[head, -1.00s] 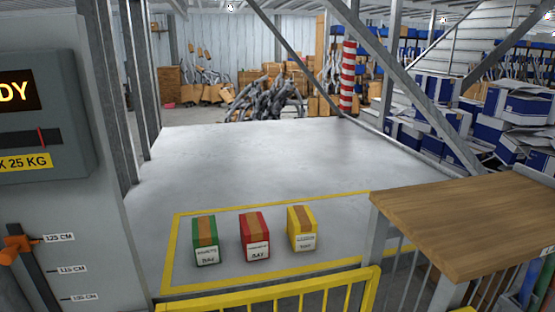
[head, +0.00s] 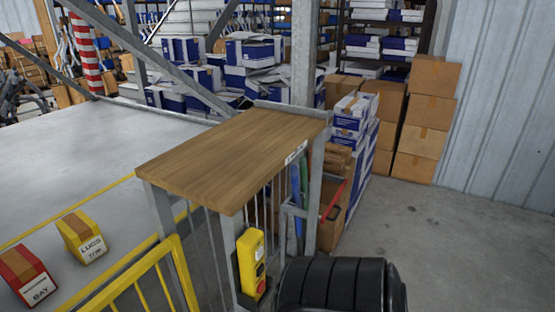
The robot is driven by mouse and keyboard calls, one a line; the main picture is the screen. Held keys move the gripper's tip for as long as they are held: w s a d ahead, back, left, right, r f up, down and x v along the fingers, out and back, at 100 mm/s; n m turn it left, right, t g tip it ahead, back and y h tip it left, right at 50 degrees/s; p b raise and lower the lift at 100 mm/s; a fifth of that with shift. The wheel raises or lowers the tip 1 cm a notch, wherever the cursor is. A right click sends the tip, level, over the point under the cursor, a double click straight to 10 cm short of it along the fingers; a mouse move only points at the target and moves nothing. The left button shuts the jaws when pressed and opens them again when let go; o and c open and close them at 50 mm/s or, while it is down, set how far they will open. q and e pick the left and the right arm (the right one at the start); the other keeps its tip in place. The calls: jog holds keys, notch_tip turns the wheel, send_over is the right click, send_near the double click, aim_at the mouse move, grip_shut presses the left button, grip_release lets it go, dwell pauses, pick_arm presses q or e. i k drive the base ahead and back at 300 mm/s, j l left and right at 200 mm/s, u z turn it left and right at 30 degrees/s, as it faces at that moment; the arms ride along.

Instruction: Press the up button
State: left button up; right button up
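A yellow control box (head: 251,263) hangs on the railing below the wooden-topped stand, near the bottom middle of the head view. It has dark round buttons on its face and a red one at its lower end. The button markings are too small to read, so I cannot tell which one is up.
The wooden top (head: 235,152) overhangs the box. A yellow railing (head: 150,268) stands to its left. Brown boxes (head: 422,120) are stacked at the back right; floor in front is clear.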

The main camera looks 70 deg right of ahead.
aim_at(259, 252)
jog(key=z, duration=2)
